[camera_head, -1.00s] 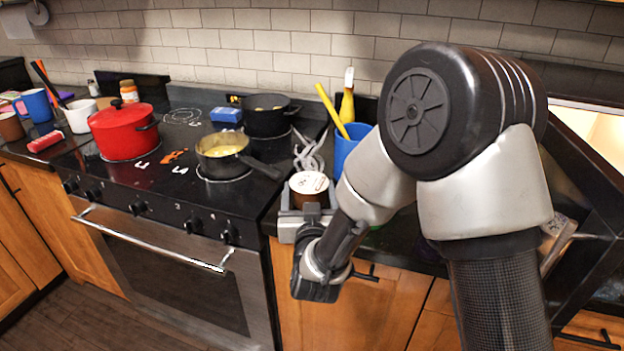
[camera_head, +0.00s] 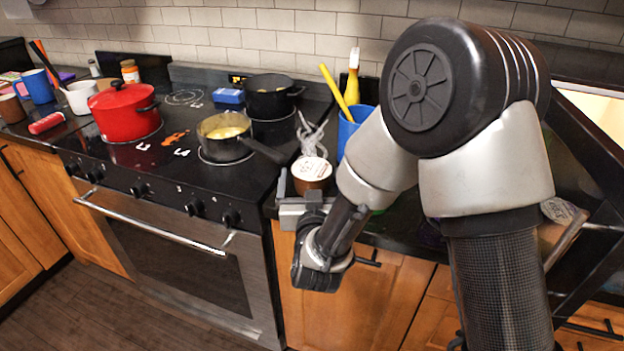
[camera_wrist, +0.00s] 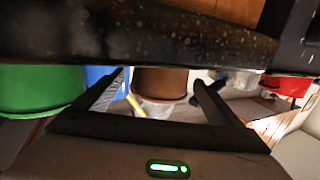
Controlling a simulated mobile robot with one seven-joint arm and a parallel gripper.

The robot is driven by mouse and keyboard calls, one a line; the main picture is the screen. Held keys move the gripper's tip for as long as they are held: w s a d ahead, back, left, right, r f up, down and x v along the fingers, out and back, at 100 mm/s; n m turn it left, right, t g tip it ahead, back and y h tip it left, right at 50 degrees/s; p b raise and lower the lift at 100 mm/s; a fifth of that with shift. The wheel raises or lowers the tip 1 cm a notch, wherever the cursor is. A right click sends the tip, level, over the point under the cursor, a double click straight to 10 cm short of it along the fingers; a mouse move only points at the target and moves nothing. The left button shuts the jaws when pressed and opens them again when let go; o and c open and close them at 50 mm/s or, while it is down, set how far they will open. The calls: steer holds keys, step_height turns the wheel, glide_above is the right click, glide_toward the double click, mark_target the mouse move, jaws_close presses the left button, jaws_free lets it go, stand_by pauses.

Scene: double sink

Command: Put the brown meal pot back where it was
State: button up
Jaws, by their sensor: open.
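The brown meal pot (camera_head: 311,176) has a white printed lid and stands upright on the dark counter, right of the stove. My gripper (camera_head: 303,188) is low at the counter's front edge, with its fingers open toward the pot. In the wrist view, which looks upside down, the brown pot (camera_wrist: 160,82) shows between the two spread fingers of my gripper (camera_wrist: 160,90). A gap shows on each side of it there. My arm hides part of the counter to the right of the pot.
A blue cup (camera_head: 352,133) with utensils stands behind the pot, with a clear whisk-like item (camera_head: 312,136) near it. A saucepan (camera_head: 224,137), a red pot (camera_head: 124,112) and a black pot (camera_head: 270,97) are on the stove. A green container (camera_wrist: 40,92) shows beside my gripper.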

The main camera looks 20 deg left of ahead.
steer(key=shift+r, duration=0.2)
steer(key=p+v, duration=1)
steer(key=v, duration=0.2)
steer(key=shift+f, duration=0.1)
stand_by(1.2)
